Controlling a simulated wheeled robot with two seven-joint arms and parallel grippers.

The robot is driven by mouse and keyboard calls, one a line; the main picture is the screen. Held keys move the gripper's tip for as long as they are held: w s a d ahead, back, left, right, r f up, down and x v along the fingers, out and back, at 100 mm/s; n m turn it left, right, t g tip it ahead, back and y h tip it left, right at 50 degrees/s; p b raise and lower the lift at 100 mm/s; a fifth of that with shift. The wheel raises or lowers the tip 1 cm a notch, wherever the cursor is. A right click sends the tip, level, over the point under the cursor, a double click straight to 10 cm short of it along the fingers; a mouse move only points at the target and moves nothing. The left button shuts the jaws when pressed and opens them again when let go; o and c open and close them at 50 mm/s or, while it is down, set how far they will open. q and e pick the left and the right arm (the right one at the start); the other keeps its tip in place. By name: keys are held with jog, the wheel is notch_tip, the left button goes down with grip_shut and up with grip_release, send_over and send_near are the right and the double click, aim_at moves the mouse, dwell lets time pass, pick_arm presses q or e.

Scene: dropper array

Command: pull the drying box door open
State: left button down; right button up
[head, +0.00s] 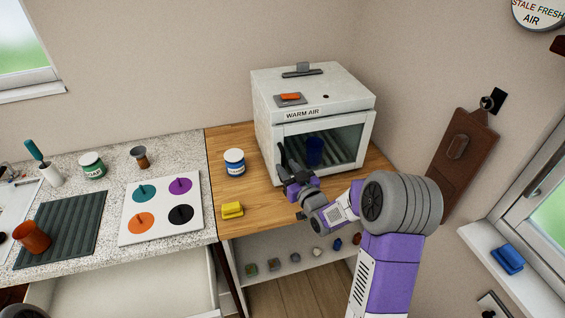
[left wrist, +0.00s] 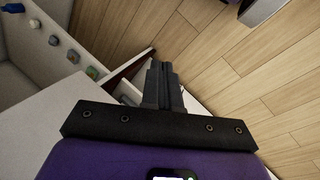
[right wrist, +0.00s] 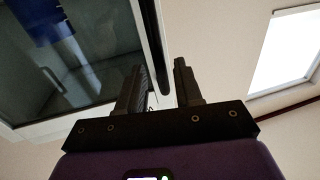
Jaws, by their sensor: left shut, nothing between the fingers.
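The drying box (head: 315,97), white and marked WARM AIR, stands on the wooden counter. My right gripper (head: 288,165) is at the door's left edge. In the right wrist view its fingers (right wrist: 158,85) are apart. A dark upright handle bar (right wrist: 153,42) by the door frame lines up with the gap between them; I cannot tell whether they touch it. My left gripper (left wrist: 163,85) is shut and empty, above the floor beside a white cabinet or drawer.
A white-lidded blue jar (head: 234,163) and a yellow block (head: 232,210) stand on the wood left of the box. A brown board (head: 462,155) hangs on the wall to the right. Small items line the shelf (head: 283,243) below. The counter just before the door is mostly clear.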

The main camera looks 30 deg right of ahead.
aim_at(284, 165)
jog(key=shift+w, duration=1.55)
jog(key=shift+c, duration=0.5)
grip_shut()
